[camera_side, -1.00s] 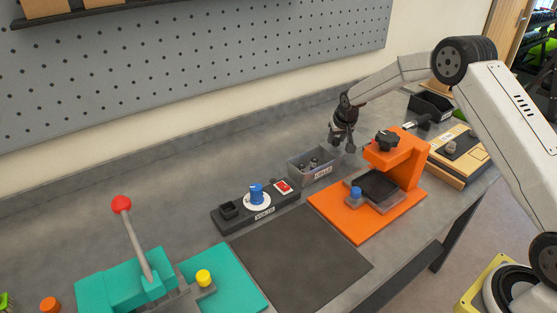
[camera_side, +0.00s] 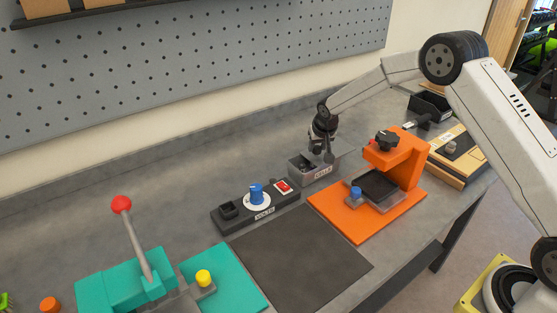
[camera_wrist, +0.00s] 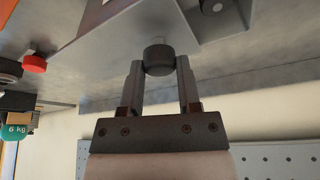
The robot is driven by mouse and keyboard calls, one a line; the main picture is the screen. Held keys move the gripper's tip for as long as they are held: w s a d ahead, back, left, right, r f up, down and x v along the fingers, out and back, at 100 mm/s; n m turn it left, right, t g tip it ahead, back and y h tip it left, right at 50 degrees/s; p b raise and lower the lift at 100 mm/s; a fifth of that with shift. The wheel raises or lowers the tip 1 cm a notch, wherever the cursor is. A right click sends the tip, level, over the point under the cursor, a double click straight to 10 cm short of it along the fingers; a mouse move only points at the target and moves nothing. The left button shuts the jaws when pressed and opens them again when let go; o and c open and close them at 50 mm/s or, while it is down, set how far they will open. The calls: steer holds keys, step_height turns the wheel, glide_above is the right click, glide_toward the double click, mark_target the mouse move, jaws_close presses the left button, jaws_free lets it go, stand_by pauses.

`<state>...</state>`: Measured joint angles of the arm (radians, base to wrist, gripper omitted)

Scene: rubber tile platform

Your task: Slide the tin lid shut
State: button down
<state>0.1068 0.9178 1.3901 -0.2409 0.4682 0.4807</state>
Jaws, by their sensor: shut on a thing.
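The small grey tin (camera_side: 314,177), labelled CELLS, stands on the bench between the switch panel and the orange press. Its flat grey lid (camera_wrist: 105,32) carries a dark round knob (camera_wrist: 159,58). In the side view the lid covers the right part of the tin, and the left part is open and dark inside. My gripper (camera_side: 322,151) is above the tin. In the wrist view my gripper (camera_wrist: 159,68) is shut on the knob, one finger on each side. Part of the open tin, with a round metal end inside (camera_wrist: 215,6), shows at the top of that view.
The black panel (camera_side: 256,208) with a blue dial stands left of the tin. The orange press (camera_side: 408,160) stands close on the right. A dark mat (camera_side: 300,258) lies in front. The pegboard wall (camera_side: 200,60) is behind.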

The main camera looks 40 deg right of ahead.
steer(key=a, duration=0.6)
steer(key=shift+a, duration=0.1)
steer(key=shift+c, duration=1.6)
jaws_free()
steer(key=shift+a, duration=0.1)
steer(key=shift+r, duration=0.1)
steer(key=shift+s+r, duration=0.1)
steer(key=shift+r, duration=0.05)
steer(key=shift+v, duration=3.6)
